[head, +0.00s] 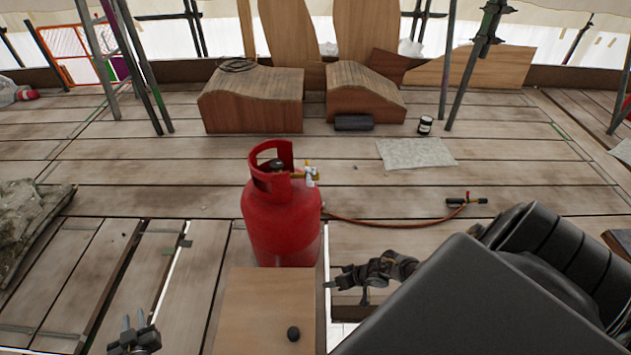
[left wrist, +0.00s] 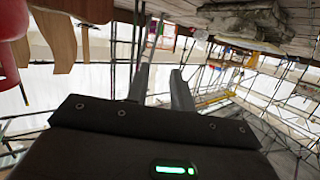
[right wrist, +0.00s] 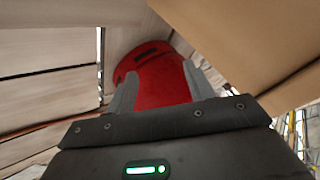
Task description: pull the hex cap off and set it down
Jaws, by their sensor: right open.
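A small dark knob-like piece (head: 293,333), which looks like the hex cap, sits on a light wooden box top (head: 262,300) in the head view's lower middle; its six-sided shape is too small to tell. My right gripper (head: 330,284) is open and empty, to the right of the box and above and right of the dark piece. In the right wrist view its fingers (right wrist: 158,78) are apart, with the red cylinder (right wrist: 165,85) beyond them. My left gripper (head: 134,323) is open and empty, low at the left, apart from the box. Its parted fingers also show in the left wrist view (left wrist: 161,80).
A red gas cylinder (head: 281,218) stands just behind the box. Its hose (head: 390,222) runs right to a torch (head: 466,201) on the planks. Curved wooden blocks (head: 252,100) and scaffold poles stand farther back. Crumpled cloth (head: 28,215) lies at the left.

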